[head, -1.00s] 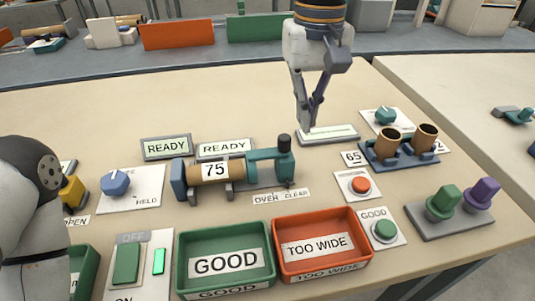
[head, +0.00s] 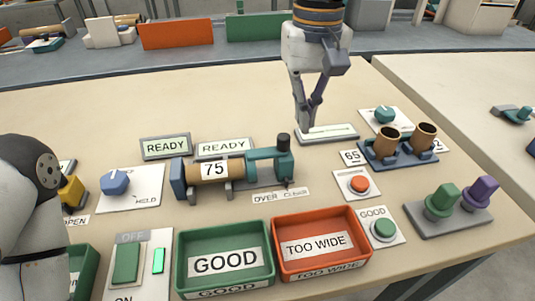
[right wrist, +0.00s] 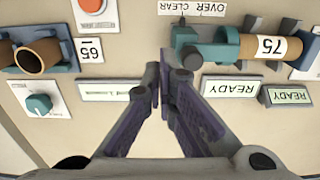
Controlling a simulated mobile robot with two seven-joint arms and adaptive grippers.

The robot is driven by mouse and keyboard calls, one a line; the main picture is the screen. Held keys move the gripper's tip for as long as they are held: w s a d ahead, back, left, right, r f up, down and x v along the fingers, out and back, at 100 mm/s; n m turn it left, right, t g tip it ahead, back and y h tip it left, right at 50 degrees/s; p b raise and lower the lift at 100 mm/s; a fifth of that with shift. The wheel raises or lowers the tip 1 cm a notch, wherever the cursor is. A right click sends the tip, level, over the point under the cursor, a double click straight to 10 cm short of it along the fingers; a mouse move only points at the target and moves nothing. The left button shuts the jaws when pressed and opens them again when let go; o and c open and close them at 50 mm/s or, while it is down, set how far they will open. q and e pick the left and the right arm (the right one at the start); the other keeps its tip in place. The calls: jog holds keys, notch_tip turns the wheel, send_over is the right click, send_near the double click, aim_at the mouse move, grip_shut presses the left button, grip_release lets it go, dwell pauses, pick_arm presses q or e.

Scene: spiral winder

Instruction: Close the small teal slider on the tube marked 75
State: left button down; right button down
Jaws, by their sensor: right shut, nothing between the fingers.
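The tube marked 75 (head: 215,170) lies level in its holder, tan with a white label. The teal slider (head: 262,166) stands at its right end, with a dark round knob (head: 283,141) on top. In the right wrist view the slider (right wrist: 205,52) seems to meet the tube's end (right wrist: 258,45); I cannot tell how tightly. My right gripper (head: 302,126) is shut and empty, pointing down behind and right of the slider, apart from it. Its fingertips (right wrist: 160,72) show left of the slider in the wrist view. My left gripper is out of view; only my left arm shows.
Two READY panels (head: 166,147) stand behind the tube. The green GOOD tray (head: 180,262) and orange TOO WIDE tray (head: 362,235) are in front.

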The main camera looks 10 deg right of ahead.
aim_at(283, 136)
jog(key=shift+f, duration=0.1)
dwell(0.4)
jog(key=shift+f, duration=2.2)
jog(key=shift+a, duration=2.05)
jog(key=shift+d, duration=0.15)
